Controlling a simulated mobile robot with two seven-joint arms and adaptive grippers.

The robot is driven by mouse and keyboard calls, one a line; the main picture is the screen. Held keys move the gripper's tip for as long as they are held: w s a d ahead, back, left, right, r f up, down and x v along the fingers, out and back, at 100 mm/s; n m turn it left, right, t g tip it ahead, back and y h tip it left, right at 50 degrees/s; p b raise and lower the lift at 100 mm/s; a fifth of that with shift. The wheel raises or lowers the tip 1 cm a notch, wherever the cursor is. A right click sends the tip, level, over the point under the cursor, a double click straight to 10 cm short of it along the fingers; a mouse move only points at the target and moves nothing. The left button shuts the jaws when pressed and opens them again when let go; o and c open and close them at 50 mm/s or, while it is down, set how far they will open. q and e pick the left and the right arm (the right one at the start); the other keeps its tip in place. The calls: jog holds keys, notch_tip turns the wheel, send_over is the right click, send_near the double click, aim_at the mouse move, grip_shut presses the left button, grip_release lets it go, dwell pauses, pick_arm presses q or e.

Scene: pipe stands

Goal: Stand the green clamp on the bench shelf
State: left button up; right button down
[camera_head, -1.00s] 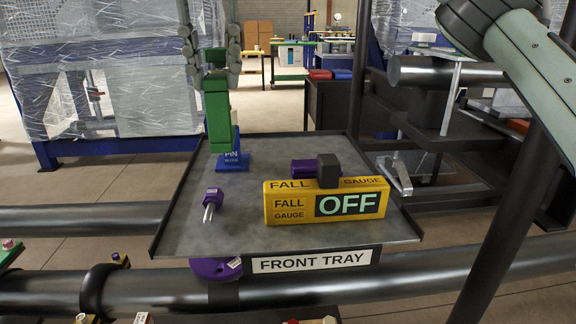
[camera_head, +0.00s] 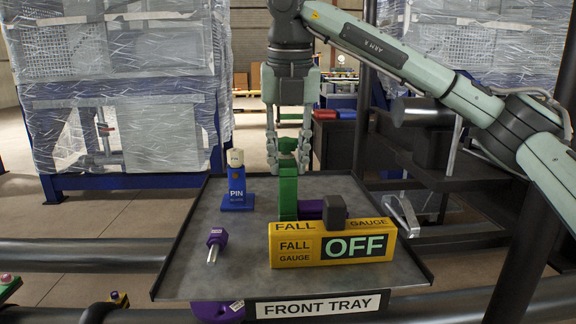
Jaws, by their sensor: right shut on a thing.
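The green clamp (camera_head: 288,195) is upright above or on the front tray (camera_head: 205,265), behind the yellow fall gauge (camera_head: 345,247). My right gripper (camera_head: 289,160) points down and is shut on the clamp's upper end. The clamp's lower end is hidden by the gauge, so I cannot tell whether it touches the tray. A dark shelf (camera_head: 478,178) is at the right behind the tray; I cannot tell if it is the bench shelf. My left gripper is not in view.
A blue pin block (camera_head: 237,190) with a pale top stands at the tray's back left. A purple two-pronged piece (camera_head: 215,243) lies at the left. A purple part (camera_head: 312,209) and a dark block (camera_head: 334,211) are behind the gauge. A metal bracket (camera_head: 403,213) is right of the tray.

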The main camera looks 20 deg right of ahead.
jog(key=shift+f, duration=0.75)
jog(key=c, duration=1.2)
grip_release()
jog(key=shift+f, duration=0.1)
